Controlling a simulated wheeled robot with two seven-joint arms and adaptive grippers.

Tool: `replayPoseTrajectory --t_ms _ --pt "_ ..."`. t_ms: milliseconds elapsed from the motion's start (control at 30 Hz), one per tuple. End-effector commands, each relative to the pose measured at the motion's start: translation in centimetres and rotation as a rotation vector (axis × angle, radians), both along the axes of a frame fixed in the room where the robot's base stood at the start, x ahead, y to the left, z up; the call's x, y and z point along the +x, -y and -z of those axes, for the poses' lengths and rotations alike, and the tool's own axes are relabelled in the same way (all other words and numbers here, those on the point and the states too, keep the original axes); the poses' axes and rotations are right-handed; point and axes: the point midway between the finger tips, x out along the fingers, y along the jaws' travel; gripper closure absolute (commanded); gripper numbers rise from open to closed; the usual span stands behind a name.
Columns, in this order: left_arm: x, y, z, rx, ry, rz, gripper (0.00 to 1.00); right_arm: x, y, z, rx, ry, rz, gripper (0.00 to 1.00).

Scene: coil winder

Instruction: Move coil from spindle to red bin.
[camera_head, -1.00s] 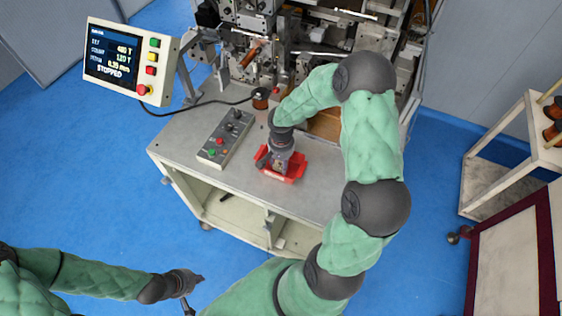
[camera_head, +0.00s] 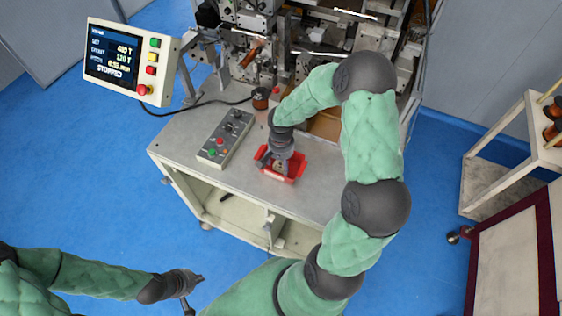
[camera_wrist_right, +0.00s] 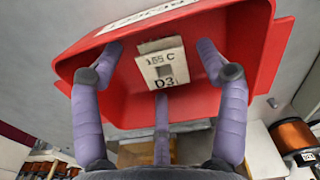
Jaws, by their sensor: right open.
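The red bin (camera_head: 299,167) sits on the grey machine table, right of the button box. My right gripper (camera_head: 280,168) points down into it from above. In the right wrist view, a small cream piece with a square hole, marked "155 C" and "D3", which looks like the coil (camera_wrist_right: 152,70), lies inside the red bin (camera_wrist_right: 208,25). The purple fingers of my right gripper (camera_wrist_right: 160,62) are spread around it, open. My left gripper (camera_head: 190,303) is low at the bottom left, over the floor, far from the bin; its fingers are too small to judge.
The winding machine (camera_head: 265,30) stands at the table's back. A dark spool (camera_head: 260,98), a button box (camera_head: 226,139) and a screen reading STOPPED (camera_head: 112,58) are left of my right arm. A cart with copper spools (camera_head: 552,133) stands at the right.

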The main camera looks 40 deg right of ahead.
Motion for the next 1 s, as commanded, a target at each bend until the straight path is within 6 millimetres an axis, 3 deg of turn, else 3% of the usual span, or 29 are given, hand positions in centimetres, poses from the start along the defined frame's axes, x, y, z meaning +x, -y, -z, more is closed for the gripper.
replayPoseTrajectory --t_ms 500,700,1000 --pt "0.0 0.0 -0.4 0.000 0.000 0.000 1.00 0.1 0.0 -9.8 -0.001 0.006 -0.001 0.26" --pt "0.0 0.0 -0.4 0.000 0.000 0.000 1.00 0.1 0.0 -11.5 -0.002 0.003 0.001 0.26" --pt "0.0 0.0 -0.4 0.000 0.000 0.000 1.00 0.0 0.0 -11.9 -0.001 0.002 0.000 0.26"
